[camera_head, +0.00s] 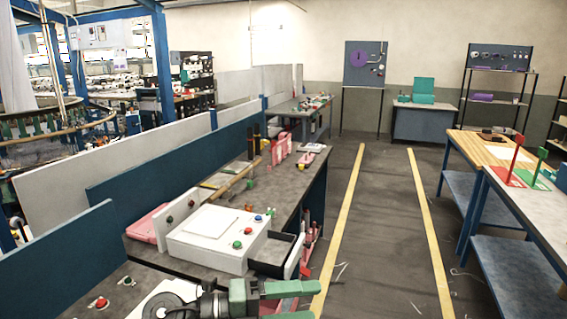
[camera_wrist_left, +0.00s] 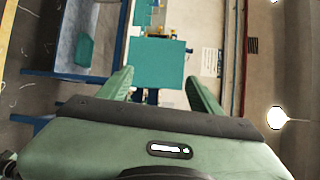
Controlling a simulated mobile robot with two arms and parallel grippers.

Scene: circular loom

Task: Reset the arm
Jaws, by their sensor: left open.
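My left gripper (camera_head: 290,301) shows at the bottom of the head view, its green fingers apart and pointing right. It is in front of the workbench with the white control box (camera_head: 222,236), and nothing shows between its fingers. In the left wrist view the two green fingers (camera_wrist_left: 160,88) are also spread, with no object held. A teal panel or box (camera_wrist_left: 155,63) shows beyond them, at a distance. My right gripper is not in either view.
An open dark drawer (camera_head: 276,254) juts from the control box near my left gripper. Blue partitions (camera_head: 180,165) line the bench's back. Tables (camera_head: 490,150) stand at the right. The aisle (camera_head: 378,220) between yellow lines is clear apart from small scraps.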

